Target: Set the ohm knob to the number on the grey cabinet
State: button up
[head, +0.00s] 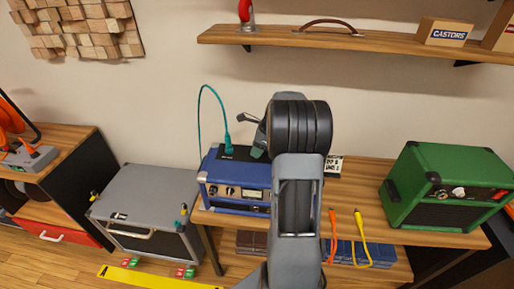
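The blue amp head (236,172) stands on the wooden table, with small knobs (229,191) and a pale meter (252,195) on its front. I cannot tell which knob is the ohm knob or read its setting. The grey cabinet (155,184) stands on the floor left of the table, with a dark front and a handle. No number on it is readable from here. My gripper (252,134) is above the top of the blue amp, near its back right, apart from the front knobs. My wrist partly hides it, so its opening is unclear.
A teal cable with a plug (228,147) rises from the amp's top. A green amp (440,180) stands at the table's right. Orange (333,240) and yellow (361,240) cables hang at the front edge. A shelf (380,42) crosses the wall above. A printed card (333,166) is partly hidden.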

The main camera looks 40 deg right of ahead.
jog(key=c, duration=0.7)
jog(key=shift+r, duration=0.1)
jog(key=n+p, duration=0.1)
jog(key=n, duration=0.1)
jog(key=n+g+y+p, duration=0.1)
jog(key=n+p, duration=0.1)
jog(key=shift+n+g, duration=0.3)
jog(key=shift+n, duration=0.1)
jog(key=shift+w+d+n+g+p, duration=0.1)
jog(key=shift+n+g+p, duration=0.4)
jog(key=shift+n, duration=0.75)
jog(key=shift+w+n+g+p, duration=0.1)
jog(key=shift+n+g+p, duration=0.35)
jog(key=shift+n, duration=0.8)
jog(key=o, duration=0.9)
